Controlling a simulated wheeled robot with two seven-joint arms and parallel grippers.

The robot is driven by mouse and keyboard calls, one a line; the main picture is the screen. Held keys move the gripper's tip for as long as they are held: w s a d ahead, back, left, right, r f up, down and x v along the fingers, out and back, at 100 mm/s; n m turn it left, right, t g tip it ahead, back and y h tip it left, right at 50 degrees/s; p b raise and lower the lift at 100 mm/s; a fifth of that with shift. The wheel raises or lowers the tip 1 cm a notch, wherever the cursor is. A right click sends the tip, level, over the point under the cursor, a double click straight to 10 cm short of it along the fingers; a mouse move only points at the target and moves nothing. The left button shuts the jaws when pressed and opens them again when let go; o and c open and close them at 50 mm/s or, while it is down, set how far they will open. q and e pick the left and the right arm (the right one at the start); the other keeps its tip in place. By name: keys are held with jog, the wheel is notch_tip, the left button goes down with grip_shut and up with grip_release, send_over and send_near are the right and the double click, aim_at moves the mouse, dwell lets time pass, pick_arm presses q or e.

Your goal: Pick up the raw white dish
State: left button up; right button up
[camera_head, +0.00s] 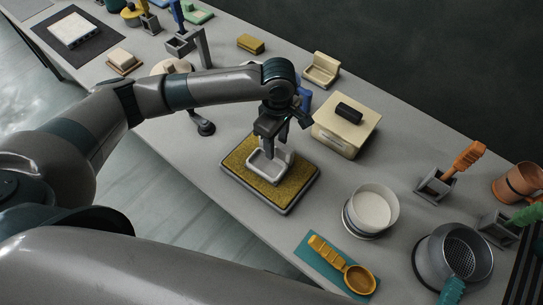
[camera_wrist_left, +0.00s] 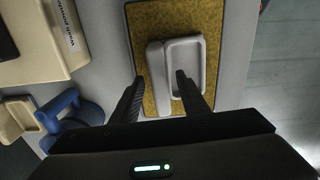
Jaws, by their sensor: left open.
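The raw white dish (camera_head: 262,174) lies on a yellow-brown pad in a dark-rimmed tray (camera_head: 284,209) in the head view. It has a shallow rimmed basin and a thick raised wall along one side. In the left wrist view the wall (camera_wrist_left: 157,65) and basin (camera_wrist_left: 186,51) show from above. My left gripper (camera_head: 272,148) is open and points down over the dish. In the wrist view its fingers appear on either side of the raised wall, one overlapping the basin. I cannot tell whether they touch it. My right gripper is not in view.
A cream box (camera_head: 352,118) with a black handle stands close behind the tray. A round white-filled container (camera_head: 372,209) and an orange scoop (camera_head: 357,278) on a teal mat are to the right. A similar cream dish (camera_head: 321,70) stands farther back.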

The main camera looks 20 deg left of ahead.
pick_arm(q)
grip_shut()
jog(key=shift+r, duration=0.15)
jog(key=shift+r, duration=0.4)
jog(key=r, duration=0.1)
jog(key=r+b, duration=0.1)
jog(key=r, duration=0.1)
jog(key=shift+d+r, duration=0.15)
jog(key=shift+d, duration=0.15)
jog(key=d+r+b, duration=0.1)
jog(key=d+r, duration=0.2)
jog(key=d, duration=0.2)
jog(key=s+d+r+b, duration=0.1)
jog(key=d+r, duration=0.2)
jog(key=d, duration=0.3)
jog(key=shift+r, duration=0.35)
jog(key=shift+s, duration=0.1)
